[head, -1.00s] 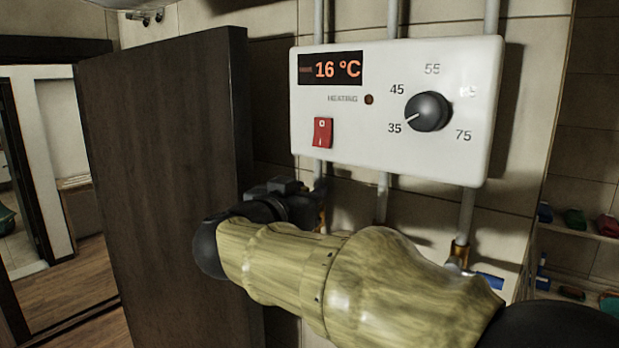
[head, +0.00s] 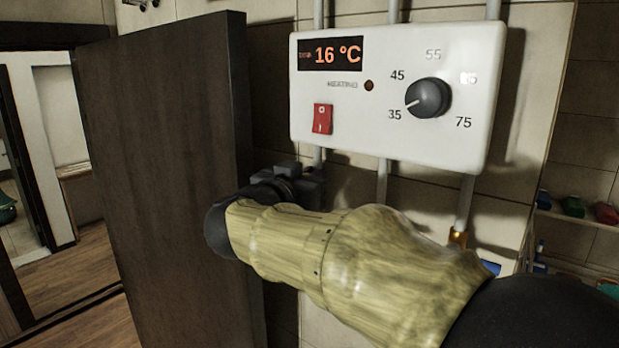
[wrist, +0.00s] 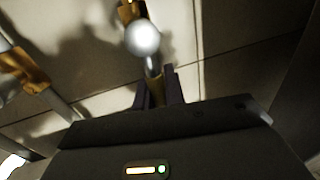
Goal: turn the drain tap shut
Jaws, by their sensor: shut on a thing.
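In the wrist view a tap with a brass body (wrist: 128,10) and a shiny rounded metal handle (wrist: 142,38) sits on a pipe against the tiled wall. My gripper (wrist: 158,82) has its two dark fingers close together on the handle's narrow lower part. In the head view my gripper (head: 312,182) is below the left end of the white heater panel, beside the left pipe. My arm and gripper hide that tap there. No label on it shows, so I cannot tell from the markings which tap it is.
A second brass fitting (wrist: 22,72) is at left in the wrist view. In the head view a brass fitting (head: 457,238) sits under the right pipe. The heater panel (head: 390,140) hangs just above my arm. A dark door panel (head: 170,180) stands close on the left.

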